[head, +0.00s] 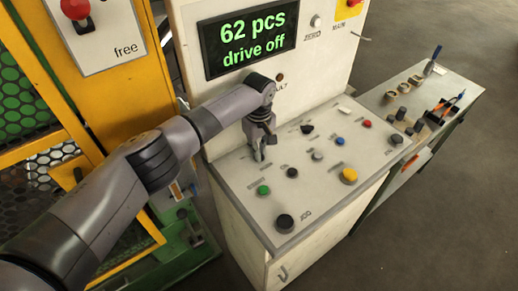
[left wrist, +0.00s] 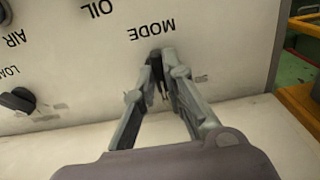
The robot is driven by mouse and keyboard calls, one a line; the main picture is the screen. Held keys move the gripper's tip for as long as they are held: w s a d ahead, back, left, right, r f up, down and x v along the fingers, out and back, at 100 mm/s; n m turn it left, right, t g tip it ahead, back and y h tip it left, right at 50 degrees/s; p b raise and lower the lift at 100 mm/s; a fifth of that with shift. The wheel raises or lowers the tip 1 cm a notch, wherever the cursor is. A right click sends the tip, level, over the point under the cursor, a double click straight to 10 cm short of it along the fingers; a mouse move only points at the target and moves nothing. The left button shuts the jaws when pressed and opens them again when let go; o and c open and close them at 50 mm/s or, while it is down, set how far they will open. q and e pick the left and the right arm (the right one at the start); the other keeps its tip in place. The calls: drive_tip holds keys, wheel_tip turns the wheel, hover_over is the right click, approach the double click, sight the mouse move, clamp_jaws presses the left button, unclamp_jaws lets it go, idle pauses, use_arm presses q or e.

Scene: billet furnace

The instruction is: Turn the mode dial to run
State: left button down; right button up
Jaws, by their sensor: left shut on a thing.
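The mode dial (left wrist: 155,55) is a small black knob in the left wrist view, beside the lettering MODE, which appears upside down. My left gripper (left wrist: 159,82) reaches to it with the fingertips closed on its two sides. In the head view my left gripper (head: 262,150) points down at the left back part of the sloped control desk (head: 233,176), and it hides the dial there. Which mark the dial points to cannot be read. My right gripper is in neither view.
The display (head: 244,38) reads "62 pcs drive off". The desk carries several nearby controls, among them a green button (head: 263,190), a black knob (head: 292,172) and a yellow button (head: 349,175). A yellow guard frame (head: 110,95) stands left. A side bench (head: 455,85) holds small parts.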

use_arm(q)
drive_tip(key=shift+m, duration=0.3)
drive_tip(key=m, duration=0.3)
drive_tip(key=m+p, duration=0.1)
drive_tip(key=m, duration=0.4)
idle(0.3)
drive_tip(key=shift+m, duration=0.3)
drive_tip(key=c, duration=1.7)
unclamp_jaws()
drive_tip(key=shift+o, duration=0.2)
wheel_tip(320, 180, up, 12)
